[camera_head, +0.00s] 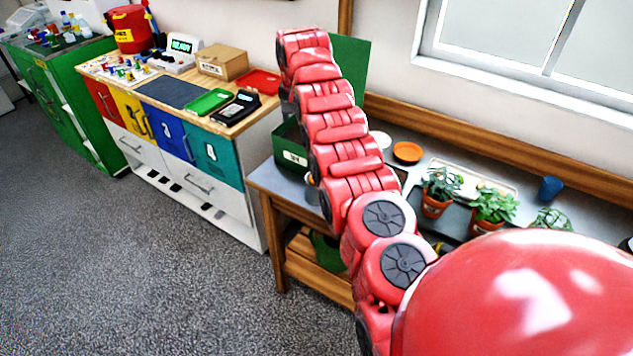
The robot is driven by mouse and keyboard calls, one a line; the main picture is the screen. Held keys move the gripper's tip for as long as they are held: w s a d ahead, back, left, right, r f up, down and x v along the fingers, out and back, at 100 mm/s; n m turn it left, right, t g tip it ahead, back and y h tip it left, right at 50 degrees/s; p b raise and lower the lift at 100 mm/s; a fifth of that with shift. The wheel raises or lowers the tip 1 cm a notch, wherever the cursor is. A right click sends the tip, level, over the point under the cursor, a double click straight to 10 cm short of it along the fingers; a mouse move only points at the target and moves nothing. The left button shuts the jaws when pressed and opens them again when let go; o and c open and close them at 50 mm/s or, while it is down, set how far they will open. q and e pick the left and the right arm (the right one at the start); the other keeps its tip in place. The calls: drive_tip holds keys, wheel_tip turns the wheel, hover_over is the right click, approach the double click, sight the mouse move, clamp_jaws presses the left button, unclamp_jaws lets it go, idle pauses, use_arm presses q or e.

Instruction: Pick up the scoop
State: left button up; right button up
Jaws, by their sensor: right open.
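I cannot make out a scoop in this view. My red right arm (345,150) comes in from the lower right and stretches up across the middle of the picture, in front of the grey worktable (275,178). Its far end overlaps the wall and a green panel. The fingers of my right gripper are hard to make out at that end; the gripper is open, and I see nothing held. The arm covers part of the worktable, including whatever lies behind it. A small yellow piece (437,247) shows beside the arm, too little to name. My left gripper is not in view.
On the worktable stand potted plants (436,205), an orange dish (407,152), a blue cup (550,189) and a dark green box (291,146). To the left is a cabinet (205,187) with coloured drawers and trays on top. The grey floor (130,270) is clear.

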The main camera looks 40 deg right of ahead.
drive_tip(key=s+r+m+g, duration=0.1)
drive_tip(key=s+r+g, duration=0.2)
drive_tip(key=s+r, duration=0.35)
drive_tip(key=shift+y, duration=0.3)
drive_tip(key=f+p, duration=0.1)
drive_tip(key=f, duration=0.3)
drive_tip(key=f+p, duration=0.1)
drive_tip(key=f, duration=0.4)
drive_tip(key=d+f, duration=0.1)
drive_tip(key=f, duration=0.3)
drive_tip(key=shift+s+f+p, duration=0.35)
drive_tip(key=shift+p, duration=0.05)
drive_tip(key=shift+f+p, duration=0.45)
drive_tip(key=shift+p, duration=0.1)
wheel_tip(320, 180, down, 3)
drive_tip(key=shift+d+r+p, duration=0.15)
drive_tip(key=shift+p, duration=0.55)
drive_tip(key=shift+d+f, duration=0.1)
drive_tip(key=shift+f, duration=0.55)
drive_tip(key=shift+w+f, duration=0.1)
drive_tip(key=shift+f, duration=0.1)
clamp_jaws()
